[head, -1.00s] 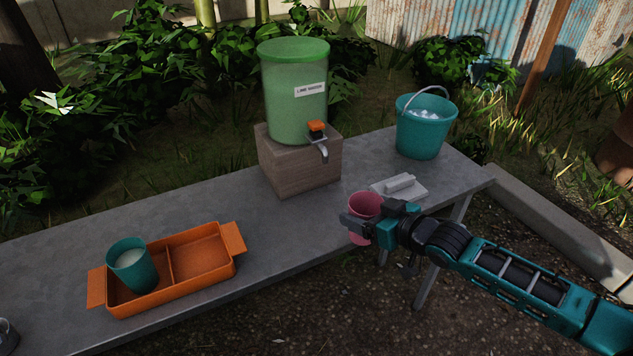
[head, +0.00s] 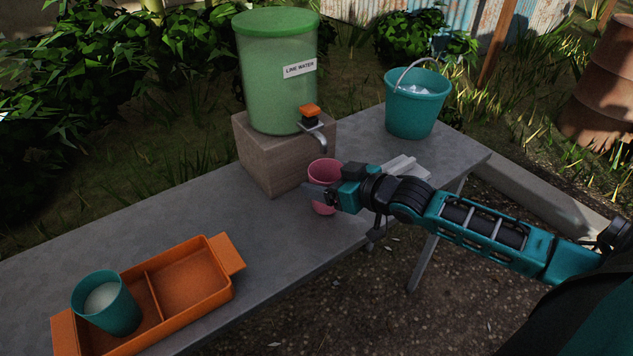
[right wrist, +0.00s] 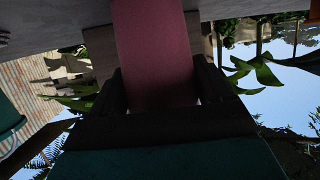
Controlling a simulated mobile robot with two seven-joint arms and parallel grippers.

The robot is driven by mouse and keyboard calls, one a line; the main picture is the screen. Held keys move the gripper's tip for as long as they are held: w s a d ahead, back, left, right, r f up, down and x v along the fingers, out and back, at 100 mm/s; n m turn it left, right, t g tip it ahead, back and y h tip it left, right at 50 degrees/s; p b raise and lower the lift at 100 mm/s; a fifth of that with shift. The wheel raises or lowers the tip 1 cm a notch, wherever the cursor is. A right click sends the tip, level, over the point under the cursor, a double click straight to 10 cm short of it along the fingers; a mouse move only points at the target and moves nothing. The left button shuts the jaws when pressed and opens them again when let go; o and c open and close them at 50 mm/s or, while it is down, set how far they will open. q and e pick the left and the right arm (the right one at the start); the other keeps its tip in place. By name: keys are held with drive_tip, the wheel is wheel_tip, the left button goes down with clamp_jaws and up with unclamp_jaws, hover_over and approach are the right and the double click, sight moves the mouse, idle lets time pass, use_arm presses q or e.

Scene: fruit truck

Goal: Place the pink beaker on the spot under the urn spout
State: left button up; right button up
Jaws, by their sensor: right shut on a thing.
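The pink beaker (head: 323,171) is upright in my right gripper (head: 318,192), near the front of the urn's block. My right gripper is shut on it, and its body hides part of the beaker. The pink beaker (right wrist: 152,50) also fills the middle of the right wrist view, between the fingers (right wrist: 160,95). I cannot tell whether the beaker touches the table. My left gripper is not in view.
An orange two-part tray (head: 190,312) with a teal cup (head: 107,305) of pale liquid stands at the left front. A teal bucket (head: 416,110) stands at the right back. A white object (head: 408,165) lies behind my right arm. The grey tabletop (head: 190,205) is clear between tray and block.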

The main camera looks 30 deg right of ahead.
drive_tip(key=shift+s+d, duration=0.15)
drive_tip(key=shift+s, duration=0.25)
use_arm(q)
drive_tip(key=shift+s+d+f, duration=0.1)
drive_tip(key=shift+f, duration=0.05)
use_arm(e)
drive_tip(key=shift+f, duration=0.1)
drive_tip(key=shift+f, duration=0.1)
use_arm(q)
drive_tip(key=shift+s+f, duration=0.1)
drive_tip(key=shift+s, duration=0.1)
use_arm(e)
drive_tip(key=o, duration=1)
drive_tip(key=shift+o, duration=0.2)
